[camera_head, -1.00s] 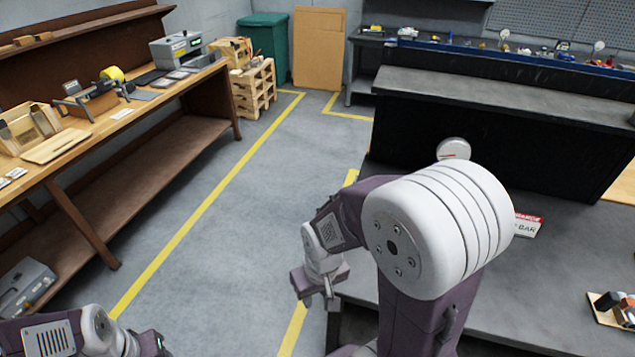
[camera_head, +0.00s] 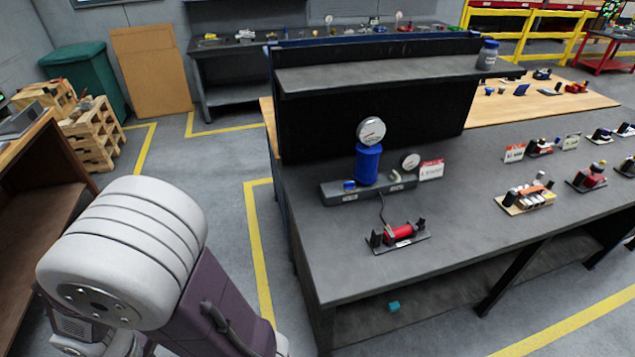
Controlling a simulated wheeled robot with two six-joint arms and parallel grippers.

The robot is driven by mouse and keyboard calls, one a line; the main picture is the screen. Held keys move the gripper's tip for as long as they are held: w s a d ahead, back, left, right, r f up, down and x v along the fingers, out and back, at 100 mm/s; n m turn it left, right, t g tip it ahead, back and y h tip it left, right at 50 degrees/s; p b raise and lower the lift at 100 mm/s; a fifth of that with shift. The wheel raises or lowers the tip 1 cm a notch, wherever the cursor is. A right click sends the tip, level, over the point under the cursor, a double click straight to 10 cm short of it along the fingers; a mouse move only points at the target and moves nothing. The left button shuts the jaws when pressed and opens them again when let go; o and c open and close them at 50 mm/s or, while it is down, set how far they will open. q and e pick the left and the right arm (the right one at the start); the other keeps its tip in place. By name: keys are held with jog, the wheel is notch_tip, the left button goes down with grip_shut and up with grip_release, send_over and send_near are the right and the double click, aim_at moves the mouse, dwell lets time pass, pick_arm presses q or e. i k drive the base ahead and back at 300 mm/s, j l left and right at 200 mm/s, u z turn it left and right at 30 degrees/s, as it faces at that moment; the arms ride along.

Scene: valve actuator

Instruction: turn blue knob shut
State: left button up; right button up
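A small blue knob (camera_head: 349,186) sits low on the left part of a dark grey block (camera_head: 338,196) on the dark workbench. A tall blue cylinder (camera_head: 367,165) stands upright on the same block, with a round white gauge (camera_head: 371,131) on top. The knob is too small to tell its turn position. A smaller round gauge (camera_head: 410,160) stands at the block's right end. One of my arms fills the lower left of the view, well apart from the block. Neither gripper's fingers show.
A red cylinder on a black stand (camera_head: 398,234) is in front of the block, joined by a dark cable. A red and white sign (camera_head: 431,169) stands to the right. A raised dark shelf (camera_head: 390,72) is behind. Several small assemblies are farther right; the bench front is clear.

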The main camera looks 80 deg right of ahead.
aim_at(349, 185)
jog(key=i+l+z, duration=0.15)
jog(key=i+z, duration=0.15)
jog(key=z, duration=0.15)
jog(key=i+z, duration=0.3)
jog(key=z, duration=0.15)
jog(key=i+z, duration=0.4)
jog(key=i+j+z, duration=0.1)
jog(key=z, duration=0.35)
jog(key=i+l+z, duration=0.1)
jog(key=i+z, duration=0.2)
jog(key=z, duration=0.15)
jog(key=i+z, duration=0.25)
jog(key=z, duration=0.15)
jog(key=i+z, duration=0.3)
jog(key=z, duration=0.15)
jog(key=i+j+z, duration=0.2)
jog(key=z, duration=0.2)
jog(key=i+j+z, duration=0.25)
jog(key=z, duration=0.2)
jog(key=i+j+z, duration=0.25)
jog(key=z, duration=0.15)
jog(key=i+j+z, duration=0.2)
jog(key=z, duration=0.2)
